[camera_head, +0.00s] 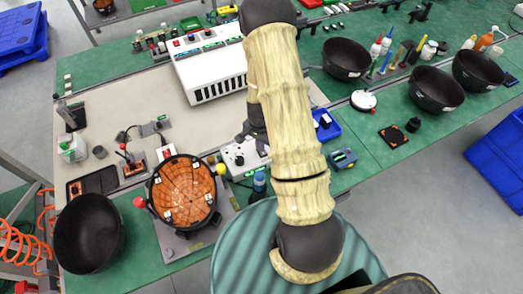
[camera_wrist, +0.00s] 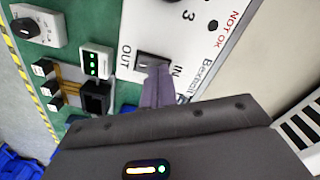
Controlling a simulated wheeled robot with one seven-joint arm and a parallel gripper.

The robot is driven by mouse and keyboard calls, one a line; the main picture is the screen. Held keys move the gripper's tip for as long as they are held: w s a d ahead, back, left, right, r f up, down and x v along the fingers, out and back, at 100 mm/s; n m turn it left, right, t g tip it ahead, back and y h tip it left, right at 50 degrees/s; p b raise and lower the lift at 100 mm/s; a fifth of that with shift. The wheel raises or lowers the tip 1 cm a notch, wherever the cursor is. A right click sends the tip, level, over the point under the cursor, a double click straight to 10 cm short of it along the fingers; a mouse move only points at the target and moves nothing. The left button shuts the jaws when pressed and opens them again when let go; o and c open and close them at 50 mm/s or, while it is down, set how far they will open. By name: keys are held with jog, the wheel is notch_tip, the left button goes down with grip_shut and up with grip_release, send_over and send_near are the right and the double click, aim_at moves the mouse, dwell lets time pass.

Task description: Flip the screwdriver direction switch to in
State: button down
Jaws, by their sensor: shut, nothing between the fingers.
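The direction switch (camera_wrist: 152,59) is a dark rocker in a white panel (camera_wrist: 205,45), between the printed words OUT and IN. In the wrist view my gripper (camera_wrist: 159,70) is shut and empty. Its fingertips are at the switch, beside the IN label, and cover part of the rocker. I cannot tell whether they touch it or which side is pressed. In the head view the white control box (camera_head: 240,158) with a dark knob sits on the bench. My gripper is just above it, mostly hidden by my arm.
A small white module with green lights (camera_wrist: 95,63) and a dark connector block (camera_wrist: 96,97) lie close to the panel. In the head view an orange-lined round bowl (camera_head: 185,190) stands left of the control box, and a blue tray (camera_head: 327,125) lies right of it.

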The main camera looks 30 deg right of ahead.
notch_tip(320, 180, up, 7)
jog(key=p, duration=0.4)
jog(key=shift+f, duration=0.15)
dwell(0.5)
jog(key=s+a+r+n+t+b, duration=0.1)
jog(key=s+a+r+n, duration=0.2)
jog(key=r, duration=0.3)
jog(key=s+a+r+n, duration=0.3)
jog(key=s+r+n, duration=0.1)
jog(key=r, duration=0.3)
jog(key=s+a+r+n+t+b, duration=0.1)
jog(key=s+a+r+n, duration=0.2)
jog(key=r+n, duration=0.2)
jog(key=shift+s+r+t+b, duration=0.2)
jog(key=shift+r+t+b, duration=0.15)
jog(key=shift+r, duration=0.55)
jog(key=shift+a, duration=0.1)
